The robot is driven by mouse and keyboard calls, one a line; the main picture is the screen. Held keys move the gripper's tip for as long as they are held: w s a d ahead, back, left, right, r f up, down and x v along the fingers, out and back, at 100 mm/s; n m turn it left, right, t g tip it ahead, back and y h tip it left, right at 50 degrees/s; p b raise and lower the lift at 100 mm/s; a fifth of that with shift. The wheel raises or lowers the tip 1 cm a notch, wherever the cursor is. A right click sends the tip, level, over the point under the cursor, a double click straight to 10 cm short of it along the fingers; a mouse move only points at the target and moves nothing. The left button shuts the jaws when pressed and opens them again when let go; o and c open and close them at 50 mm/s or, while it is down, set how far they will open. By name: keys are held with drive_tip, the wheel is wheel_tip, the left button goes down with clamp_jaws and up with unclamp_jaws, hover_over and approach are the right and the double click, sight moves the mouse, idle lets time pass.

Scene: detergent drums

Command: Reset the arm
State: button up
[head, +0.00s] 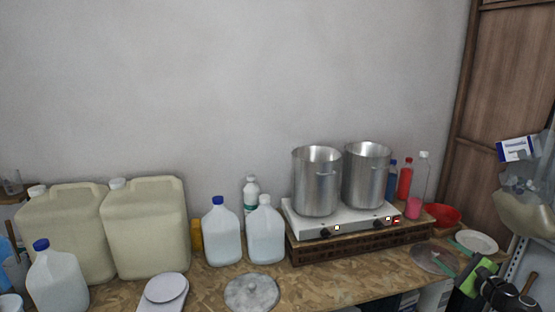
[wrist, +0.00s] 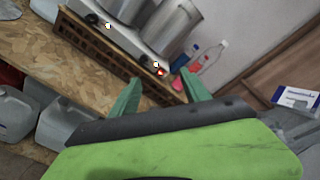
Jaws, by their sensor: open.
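My gripper (head: 446,258) is at the lower right of the head view, a green and black body with two teal fingers. The fingers reach left over the right end of the wooden bench. In the wrist view my gripper (wrist: 160,92) shows its two teal fingers spread apart. Nothing is held between them. The green body fills the bottom of that view.
A two-burner hotplate (head: 345,222) with steel pots (head: 317,182) stands on the bench. A red bowl (head: 442,215), white plate (head: 476,241) and round lid (head: 433,258) lie near my gripper. A shelf with bags (head: 528,205) stands right. Jugs (head: 145,230) stand left.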

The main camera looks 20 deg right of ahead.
drive_tip(key=w+a+f+n+g+y, duration=0.25)
drive_tip(key=w+a+f+n, duration=0.25)
drive_tip(key=a, duration=0.6)
drive_tip(key=w+a+f+n+g+y, duration=0.2)
drive_tip(key=w+a+f+n+g, duration=0.25)
drive_tip(key=a, duration=0.65)
drive_tip(key=w+a+f+n+g+y, duration=0.25)
drive_tip(key=w+a+f+n, duration=0.3)
drive_tip(key=a, duration=0.55)
drive_tip(key=s+a+f+n+g+h, duration=0.1)
drive_tip(key=a+f+n+g+h, duration=0.3)
drive_tip(key=a, duration=0.6)
drive_tip(key=s+a+f+n+g+h, duration=0.1)
drive_tip(key=s+a+f+n+g, duration=0.15)
drive_tip(key=a+n, duration=0.6)
wheel_tip(320, 180, down, 10)
drive_tip(key=s+a+m+g+b, duration=0.1)
drive_tip(key=s+a+b, duration=0.1)
drive_tip(key=b, duration=0.8)
drive_tip(key=shift+f, duration=0.15)
